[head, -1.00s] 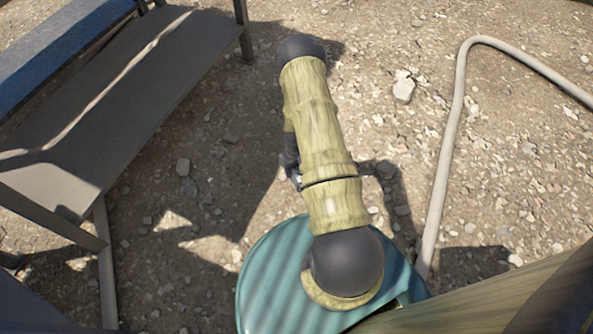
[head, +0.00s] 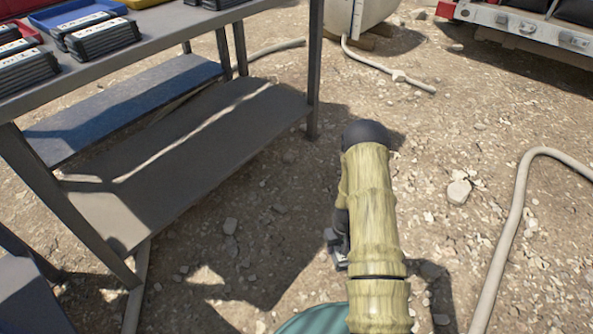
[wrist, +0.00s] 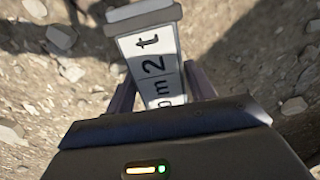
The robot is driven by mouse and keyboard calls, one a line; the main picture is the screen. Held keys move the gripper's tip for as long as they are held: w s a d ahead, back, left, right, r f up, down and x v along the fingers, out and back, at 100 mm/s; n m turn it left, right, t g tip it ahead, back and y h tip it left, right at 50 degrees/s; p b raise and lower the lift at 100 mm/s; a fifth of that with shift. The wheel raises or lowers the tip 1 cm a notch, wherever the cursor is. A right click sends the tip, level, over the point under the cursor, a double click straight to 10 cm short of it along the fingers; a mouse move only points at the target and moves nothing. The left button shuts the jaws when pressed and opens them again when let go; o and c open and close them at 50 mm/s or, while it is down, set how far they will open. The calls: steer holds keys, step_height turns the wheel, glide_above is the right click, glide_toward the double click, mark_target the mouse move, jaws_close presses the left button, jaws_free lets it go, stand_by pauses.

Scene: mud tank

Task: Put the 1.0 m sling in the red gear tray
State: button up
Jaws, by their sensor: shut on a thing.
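In the wrist view, my gripper (wrist: 160,92) is shut on a dark grey sling pack (wrist: 144,13) with a white label. The label shows "m 2 t"; the character before the "m" is only partly visible, so I cannot read the full length. The pack is off the ground, with gravel behind it. In the head view my arm hangs to the right of the table and the gripper is mostly hidden by it. A red tray (head: 30,33) is partly visible on the tabletop at the far left edge, beyond the packs.
A grey table (head: 165,40) with a lower shelf stands at left. On it are a blue tray (head: 42,22), a yellow edge (head: 142,3) and several dark labelled packs (head: 103,38). A hose (head: 515,220) lies on the gravel at right. Open ground lies between.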

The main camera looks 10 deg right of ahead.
steer(key=w+a+r+p, duration=0.1)
steer(key=a+r+p, duration=0.3)
steer(key=r, duration=0.8)
steer(key=w+a+r+p, duration=0.1)
steer(key=a+r+p, duration=0.4)
steer(key=r, duration=0.8)
steer(key=w+a+r+p, duration=0.2)
steer(key=a+r+p, duration=0.2)
steer(key=r, duration=0.8)
steer(key=shift+a+r+p, duration=0.2)
steer(key=shift+p, duration=0.85)
steer(key=shift+w, duration=0.1)
